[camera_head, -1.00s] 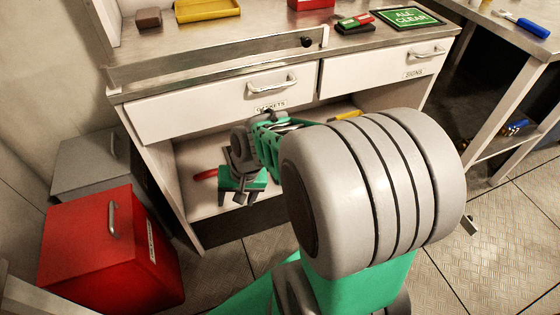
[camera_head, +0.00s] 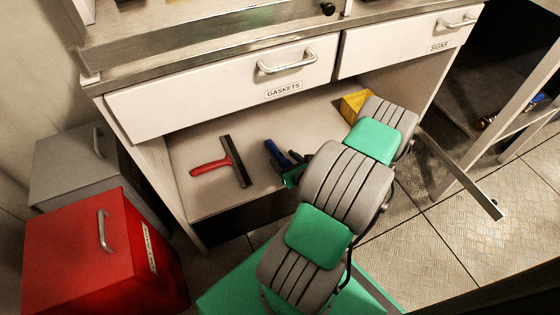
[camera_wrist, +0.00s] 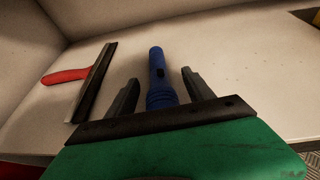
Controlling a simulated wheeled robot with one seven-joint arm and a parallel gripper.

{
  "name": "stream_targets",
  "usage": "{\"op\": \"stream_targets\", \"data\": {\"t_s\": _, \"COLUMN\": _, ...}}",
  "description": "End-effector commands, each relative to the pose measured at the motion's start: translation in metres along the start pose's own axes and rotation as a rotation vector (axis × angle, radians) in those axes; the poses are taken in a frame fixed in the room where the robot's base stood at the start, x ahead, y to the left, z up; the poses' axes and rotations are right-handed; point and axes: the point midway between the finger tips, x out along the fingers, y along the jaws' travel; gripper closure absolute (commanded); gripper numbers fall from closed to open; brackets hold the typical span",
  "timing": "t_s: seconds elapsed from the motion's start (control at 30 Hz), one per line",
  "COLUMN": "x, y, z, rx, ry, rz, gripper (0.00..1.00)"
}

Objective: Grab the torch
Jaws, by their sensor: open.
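The torch (camera_wrist: 157,75) is dark blue with a ribbed grip. It lies on the open shelf under the drawers, and in the head view the torch (camera_head: 273,152) is partly hidden by my arm. In the wrist view my gripper (camera_wrist: 160,84) is open, with one dark finger on each side of the torch and gaps showing on both sides. The torch's front end reaches beyond the fingertips, and its near end is hidden behind the gripper's body. I cannot tell whether the gripper is at the torch's height.
A squeegee with a red handle (camera_head: 210,167) lies on the shelf left of the torch. A yellow object (camera_head: 355,103) is on the shelf at the right. The gaskets drawer (camera_head: 225,92) is above. A red box (camera_head: 85,250) and a grey box (camera_head: 75,170) stand at the left.

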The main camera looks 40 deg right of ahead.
Motion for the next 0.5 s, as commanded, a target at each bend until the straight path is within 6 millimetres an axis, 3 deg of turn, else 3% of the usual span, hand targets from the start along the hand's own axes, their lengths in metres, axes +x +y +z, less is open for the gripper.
{"op": "stream_targets", "data": {"t_s": 0.1, "x": 0.019, "y": 0.002, "z": -0.003, "rx": -0.004, "ry": 0.001, "rz": 0.006, "gripper": 0.39}}
{"op": "stream_targets", "data": {"t_s": 0.33, "x": 0.022, "y": 0.002, "z": 0.000, "rx": -0.002, "ry": 0.001, "rz": 0.004, "gripper": 0.39}}
{"op": "stream_targets", "data": {"t_s": 0.5, "x": 0.022, "y": 0.003, "z": 0.000, "rx": -0.003, "ry": 0.002, "rz": 0.006, "gripper": 0.51}}
